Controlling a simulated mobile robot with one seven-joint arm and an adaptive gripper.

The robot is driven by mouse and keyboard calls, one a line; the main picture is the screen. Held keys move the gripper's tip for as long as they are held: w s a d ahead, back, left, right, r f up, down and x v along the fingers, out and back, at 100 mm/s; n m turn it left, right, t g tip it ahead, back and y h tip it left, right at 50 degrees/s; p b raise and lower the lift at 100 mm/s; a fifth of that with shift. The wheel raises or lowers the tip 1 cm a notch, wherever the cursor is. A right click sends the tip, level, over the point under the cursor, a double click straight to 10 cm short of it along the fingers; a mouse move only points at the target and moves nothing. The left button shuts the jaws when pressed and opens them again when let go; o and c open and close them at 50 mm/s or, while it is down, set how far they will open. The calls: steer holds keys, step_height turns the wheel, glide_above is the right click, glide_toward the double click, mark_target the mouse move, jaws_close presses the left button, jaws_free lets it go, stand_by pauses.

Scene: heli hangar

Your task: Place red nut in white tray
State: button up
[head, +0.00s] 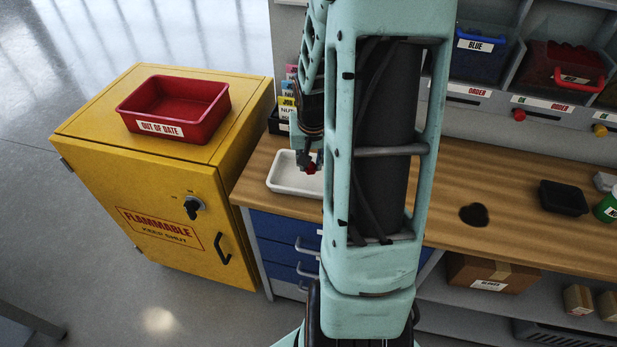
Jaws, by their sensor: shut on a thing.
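The red nut (311,169) is small and partly hidden between the fingers of my gripper (308,166). My gripper is shut on it and points down over the white tray (283,187). The white tray sits on the left end of the wooden bench, and my arm covers its right side. The nut appears against the inside of the tray; I cannot tell its exact height above the tray floor.
A yellow flammable cabinet (150,190) stands left of the bench, with a red tray (158,128) on top. On the wooden bench (510,190) are a dark patch (474,214) and a black box (563,198). Blue (481,58) and red (575,75) bins sit behind.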

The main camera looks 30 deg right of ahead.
mark_target(309, 169)
steer(key=shift+w+f, duration=0.25)
steer(key=shift+f, duration=0.1)
steer(key=shift+a+b+x, duration=0.1)
steer(key=shift+b+x, duration=0.7)
steer(key=shift+x, duration=0.05)
steer(key=shift+a+b+x, duration=0.15)
steer(key=shift+b+x, duration=0.65)
steer(key=shift+x, duration=0.1)
steer(key=shift+s+f, duration=0.1)
steer(key=shift+s, duration=0.05)
steer(key=shift+f, duration=0.15)
steer(key=o, duration=0.9)
steer(key=shift+r, duration=0.55)
steer(key=p+v, duration=0.1)
steer(key=v, duration=1)
steer(key=shift+s+r, duration=0.15)
steer(key=shift+r, duration=0.05)
